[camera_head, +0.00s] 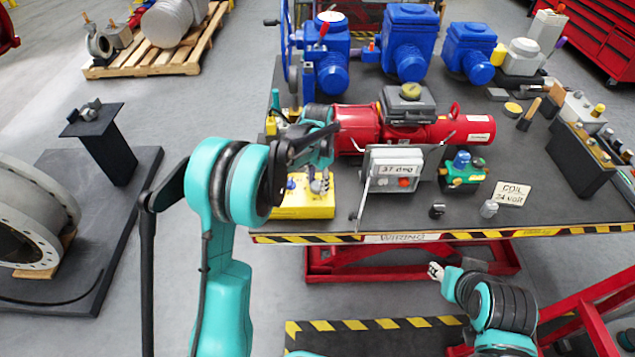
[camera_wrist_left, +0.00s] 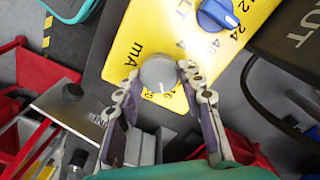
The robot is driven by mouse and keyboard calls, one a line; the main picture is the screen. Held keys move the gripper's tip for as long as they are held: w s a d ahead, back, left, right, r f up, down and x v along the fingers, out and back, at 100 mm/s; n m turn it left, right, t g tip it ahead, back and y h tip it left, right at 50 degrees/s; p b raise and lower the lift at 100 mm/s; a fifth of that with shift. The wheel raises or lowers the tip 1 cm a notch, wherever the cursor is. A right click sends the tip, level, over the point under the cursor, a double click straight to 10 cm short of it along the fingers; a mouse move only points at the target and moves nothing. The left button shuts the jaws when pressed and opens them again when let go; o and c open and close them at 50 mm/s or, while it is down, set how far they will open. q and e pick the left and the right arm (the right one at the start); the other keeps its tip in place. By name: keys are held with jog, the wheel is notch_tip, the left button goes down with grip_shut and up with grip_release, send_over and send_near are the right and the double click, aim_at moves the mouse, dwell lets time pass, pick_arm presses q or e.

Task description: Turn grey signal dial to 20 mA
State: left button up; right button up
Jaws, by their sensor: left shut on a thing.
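The yellow signal box (camera_head: 300,211) stands near the table's front left, partly behind my left arm. In the left wrist view its yellow face (camera_wrist_left: 118,68) carries the "mA" lettering beside the round grey dial (camera_wrist_left: 158,72). My left gripper (camera_head: 319,184) reaches down onto the box. In the wrist view its two fingers (camera_wrist_left: 161,86) are on either side of the grey dial, shut on it. A light mark shows on the dial's near side; the numbers there are partly hidden by the fingers. My right gripper (camera_head: 436,271) is in front of the table, away from the box; its jaw opening is too small to judge.
A blue dial (camera_wrist_left: 218,14) sits on the same yellow face. Right of the box is a grey meter (camera_head: 396,168) with a display and an open metal cover. A red actuator (camera_head: 360,124) lies behind. The striped table edge (camera_head: 290,239) is close in front.

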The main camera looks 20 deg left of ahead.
aim_at(318, 185)
pick_arm(q)
jog(key=m, duration=0.6)
jog(key=shift+m, duration=0.3)
dwell(0.4)
jog(key=o, duration=1.2)
jog(key=shift+c, duration=0.2)
notch_tip(318, 185, up, 12)
